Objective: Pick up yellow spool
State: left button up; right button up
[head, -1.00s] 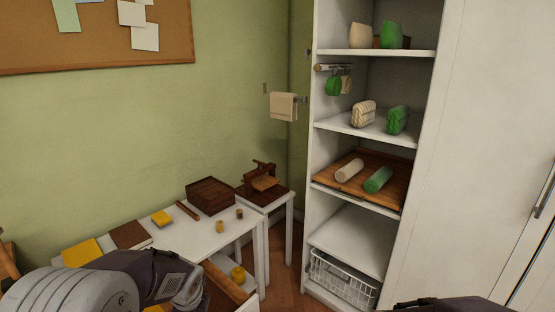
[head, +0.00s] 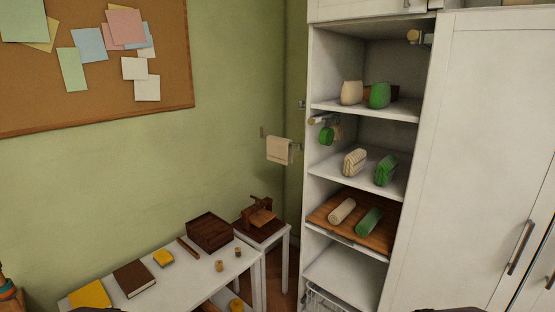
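Two small spools stand upright on the white table (head: 196,284). The nearer one is yellowish tan (head: 219,266) and the farther one is browner (head: 238,252). A bright yellow round thing (head: 236,305) sits lower, under the table top, cut by the bottom edge of the head view; I cannot tell whether it is a spool. Neither of my grippers shows; only dark slivers of my own arms touch the bottom edge.
The table also holds a dark brown box (head: 209,232), a stick (head: 188,248), a yellow block (head: 163,258), a brown book (head: 134,278) and a yellow book (head: 90,295). A small side table with a wooden press (head: 260,213) adjoins. A white shelf unit (head: 352,167) stands at right.

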aim_at(219, 262)
jog(key=i+j+u, duration=0.15)
jog(key=i+u, duration=0.6)
jog(key=i+l+u, duration=0.1)
jog(key=i+u, duration=0.3)
jog(key=i+l+u, duration=0.35)
jog(key=i+j, duration=0.1)
jog(key=i, duration=0.05)
